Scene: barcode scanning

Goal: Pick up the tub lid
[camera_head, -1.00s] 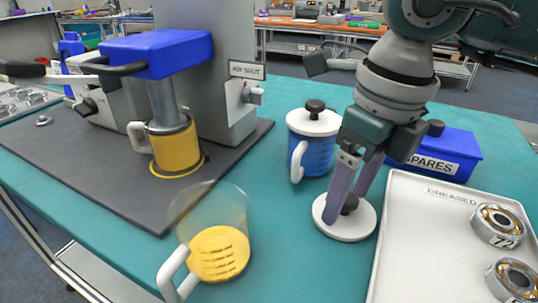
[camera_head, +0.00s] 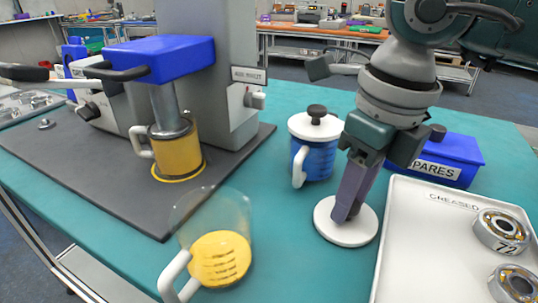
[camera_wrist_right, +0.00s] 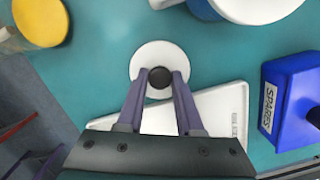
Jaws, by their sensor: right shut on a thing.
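The tub lid (camera_head: 330,231) is a round white disc with a dark knob, lying flat on the teal table left of the white tray. My right gripper (camera_head: 343,214) points down at it and is shut on the knob, which its fingers hide in the head view. In the right wrist view the dark knob (camera_wrist_right: 159,83) sits between the two purple fingertips, with the white lid (camera_wrist_right: 146,58) around it. The lid appears to rest on the table. My left gripper is not in view.
A clear tub with yellow contents (camera_head: 219,258) stands at front left. A blue tub with a white lid (camera_head: 314,160) stands just behind the loose lid. A blue SPARES box (camera_head: 450,158) is at right. The white GREASED tray (camera_head: 425,255) holds bearings. A press (camera_head: 160,60) stands at left.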

